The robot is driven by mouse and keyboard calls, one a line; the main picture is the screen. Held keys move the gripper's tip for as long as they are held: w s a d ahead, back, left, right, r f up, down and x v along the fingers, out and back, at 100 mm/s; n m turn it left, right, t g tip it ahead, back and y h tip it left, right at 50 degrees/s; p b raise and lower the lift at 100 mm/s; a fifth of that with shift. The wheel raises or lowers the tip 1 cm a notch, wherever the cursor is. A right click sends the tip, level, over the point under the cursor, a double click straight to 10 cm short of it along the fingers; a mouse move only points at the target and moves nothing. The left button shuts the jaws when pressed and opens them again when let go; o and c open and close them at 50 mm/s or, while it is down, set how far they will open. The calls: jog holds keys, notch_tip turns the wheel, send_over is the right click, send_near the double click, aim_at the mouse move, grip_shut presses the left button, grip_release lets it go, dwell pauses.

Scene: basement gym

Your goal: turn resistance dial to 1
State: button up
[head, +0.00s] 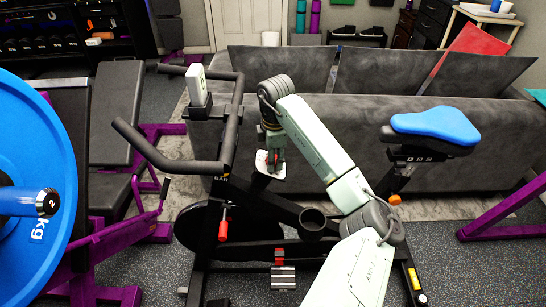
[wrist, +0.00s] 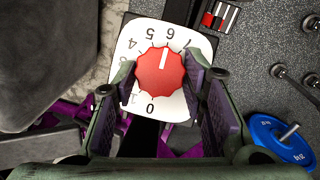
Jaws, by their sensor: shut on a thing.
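The resistance dial is a red scalloped knob (wrist: 161,72) on a white plate (wrist: 193,42) printed with black numbers, seen partly upside down in the wrist view. The 0 is at the bottom of the plate. My gripper (wrist: 160,88) has one finger on each side of the knob and is closed on it. In the head view my gripper (head: 274,153) reaches down onto the white plate (head: 262,163) on the exercise bike (head: 268,190); the fingers hide most of the knob there.
The bike's handlebar (head: 170,155) is left of my gripper, and its blue saddle (head: 436,124) is to the right. A grey sofa (head: 350,135) stands close behind. A blue weight plate (head: 35,130) and a purple-framed bench (head: 115,115) fill the left side.

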jog(key=shift+d+f+n+b, duration=0.1)
jog(key=shift+f+n+b, duration=0.35)
jog(key=shift+b, duration=0.55)
jog(key=shift+s+r+n+t+b, duration=0.15)
jog(key=shift+n+t+b, duration=0.35)
jog(key=shift+n+b, duration=0.35)
jog(key=shift+r+b, duration=0.2)
jog(key=shift+b, duration=0.15)
jog(key=shift+r, duration=0.1)
jog(key=o, duration=1.1)
jog(key=shift+o, duration=0.2)
jog(key=v, duration=1.2)
